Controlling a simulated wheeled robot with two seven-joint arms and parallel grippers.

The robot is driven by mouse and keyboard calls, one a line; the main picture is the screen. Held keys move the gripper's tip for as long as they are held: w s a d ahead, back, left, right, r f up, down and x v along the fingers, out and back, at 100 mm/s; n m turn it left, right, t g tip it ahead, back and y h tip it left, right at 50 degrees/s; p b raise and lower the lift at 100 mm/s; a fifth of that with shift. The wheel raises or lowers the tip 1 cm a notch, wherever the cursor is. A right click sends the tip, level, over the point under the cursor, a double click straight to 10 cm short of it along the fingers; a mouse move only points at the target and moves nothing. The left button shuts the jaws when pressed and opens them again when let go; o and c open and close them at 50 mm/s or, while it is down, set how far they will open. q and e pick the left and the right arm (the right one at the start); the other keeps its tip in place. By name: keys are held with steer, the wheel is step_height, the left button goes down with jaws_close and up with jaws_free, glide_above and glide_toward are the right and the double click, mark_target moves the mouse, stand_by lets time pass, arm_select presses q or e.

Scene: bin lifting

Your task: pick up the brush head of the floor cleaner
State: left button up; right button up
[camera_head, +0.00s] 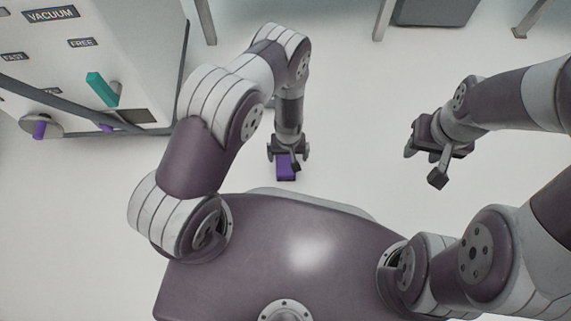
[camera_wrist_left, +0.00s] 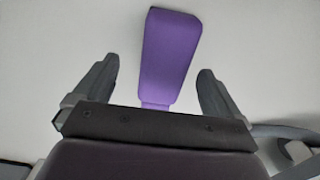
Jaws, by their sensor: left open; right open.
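A purple, flat-sided piece (camera_head: 286,168), which I take to be the brush head or its handle, is at my left gripper (camera_head: 288,153). In the left wrist view the purple piece (camera_wrist_left: 167,50) is wider at its far end and narrows toward the palm. It lies between the two open fingers of the left gripper (camera_wrist_left: 157,69), with a gap on each side. Its lower end is hidden behind the dark gripper body. I cannot tell whether it rests on the floor. My right gripper (camera_head: 424,165) is open and empty, off to the right above the pale floor.
A white machine (camera_head: 155,60) labelled VACUUM, FREE and FAST stands at the upper left. It has a teal lever (camera_head: 103,89) and a purple knob (camera_head: 39,130). A grey box (camera_head: 435,10) is at the top edge. The floor between my grippers is clear.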

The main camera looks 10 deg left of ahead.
mark_target(285, 158)
arm_select(q)
steer(key=f+b, duration=0.1)
steer(key=f, duration=0.1)
steer(key=f+b, duration=0.2)
steer(key=a+f+b, duration=0.1)
steer(key=f+b, duration=0.1)
steer(key=shift+w+f, duration=0.1)
steer(key=shift+w, duration=0.15)
steer(key=shift+r, duration=0.2)
steer(key=shift+c, duration=0.3)
steer(key=c, duration=1.1)
steer(key=shift+r+p, duration=0.1)
steer(key=shift+p, duration=0.2)
steer(key=shift+c, duration=0.2)
